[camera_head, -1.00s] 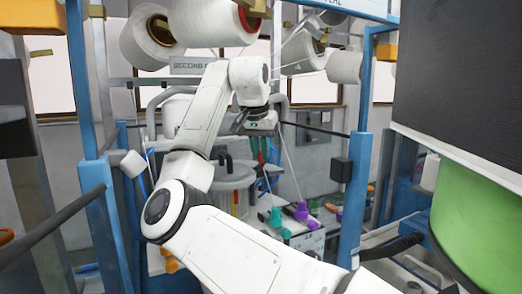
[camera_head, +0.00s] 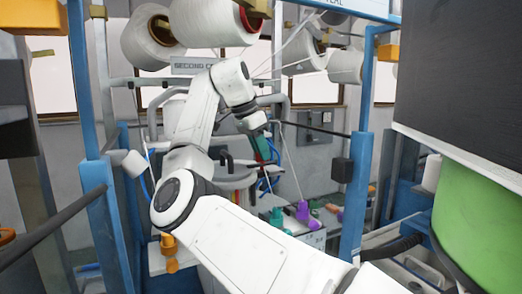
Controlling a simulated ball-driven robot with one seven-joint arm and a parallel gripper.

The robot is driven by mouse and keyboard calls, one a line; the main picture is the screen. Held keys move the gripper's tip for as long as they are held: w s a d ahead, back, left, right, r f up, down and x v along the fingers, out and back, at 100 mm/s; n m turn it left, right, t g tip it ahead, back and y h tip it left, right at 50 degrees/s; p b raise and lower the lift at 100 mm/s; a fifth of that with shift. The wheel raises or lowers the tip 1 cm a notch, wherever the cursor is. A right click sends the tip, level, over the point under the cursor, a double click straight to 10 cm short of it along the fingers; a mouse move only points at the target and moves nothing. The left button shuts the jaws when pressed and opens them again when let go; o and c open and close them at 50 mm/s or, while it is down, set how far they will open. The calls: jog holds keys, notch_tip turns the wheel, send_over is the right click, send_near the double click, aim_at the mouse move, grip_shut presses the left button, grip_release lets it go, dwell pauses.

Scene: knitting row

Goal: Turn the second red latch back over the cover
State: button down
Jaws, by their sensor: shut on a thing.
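My gripper (camera_head: 262,142) is in the middle of the picture, below the white wrist, with its fingers small and partly hidden. It points down at a dark green and red part (camera_head: 266,152), which seems to be a red latch, and is shut on it.
Large white yarn spools (camera_head: 212,22) hang above. Blue posts (camera_head: 356,190) and a green drum (camera_head: 478,222) bound the right side. A thin thread runs down beside the gripper.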

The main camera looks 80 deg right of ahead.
jog(key=shift+m, duration=0.4)
jog(key=c, duration=1.3)
grip_release()
jog(key=shift+w+f, duration=0.1)
jog(key=shift+o, duration=0.6)
